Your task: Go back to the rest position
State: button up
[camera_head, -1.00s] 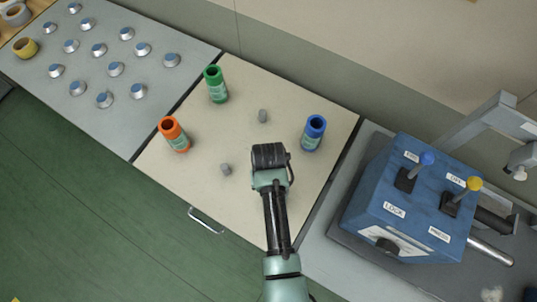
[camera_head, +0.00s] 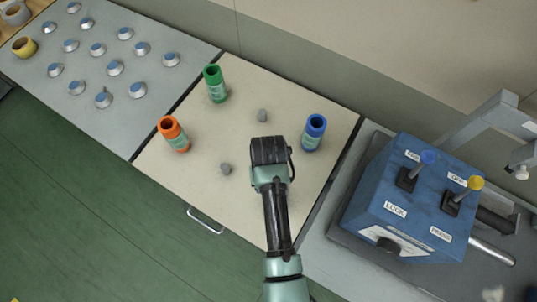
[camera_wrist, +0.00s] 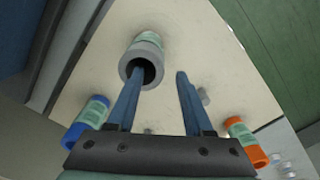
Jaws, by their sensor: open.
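My gripper (camera_head: 269,152) hangs over the beige worktop in the head view, its fingers hidden below the hand. The wrist view shows its two blue fingers (camera_wrist: 158,74) spread apart with nothing held between them. A grey-rimmed can with a green label (camera_wrist: 147,58) stands on the worktop, overlapped by the left finger; I cannot tell whether they touch. This can is hidden in the head view. An orange can (camera_head: 174,134), a green can (camera_head: 215,84) and a blue can (camera_head: 314,132) stand around the gripper, apart from it.
Two small grey pieces (camera_head: 262,115) (camera_head: 226,169) lie on the beige worktop (camera_head: 190,185). A blue lever box (camera_head: 405,205) stands at right. The grey table (camera_head: 190,48) at left carries several blue-topped knobs.

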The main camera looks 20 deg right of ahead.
notch_tip(320, 180, up, 10)
jog(key=b, duration=0.1)
jog(key=w+a+r+n+t+h+b, duration=0.1)
jog(key=w+r+t+b, duration=0.1)
jog(key=w+r+t, duration=0.8)
jog(key=w+a+r+t+h+b, duration=0.1)
jog(key=w+r+t+b, duration=0.15)
jog(key=w+r, duration=0.95)
jog(key=s+a+r+n+t, duration=0.1)
jog(key=s+a+r+t, duration=0.2)
jog(key=r, duration=0.8)
jog(key=s+r+t, duration=0.3)
jog(key=r+t, duration=0.2)
jog(key=r, duration=0.5)
jog(key=s+a+r+t+y+b, duration=0.1)
jog(key=s+r+t, duration=0.2)
jog(key=s+r, duration=0.2)
jog(key=s+a+r+n+t+y, duration=0.1)
jog(key=s+r+t, duration=0.3)
jog(key=r, duration=0.5)
jog(key=shift+s+a+r+b, duration=0.2)
jog(key=shift+s+a+b, duration=0.15)
jog(key=shift+s+a, duration=0.6)
jog(key=shift+s+d, duration=0.15)
jog(key=shift+d, duration=0.15)
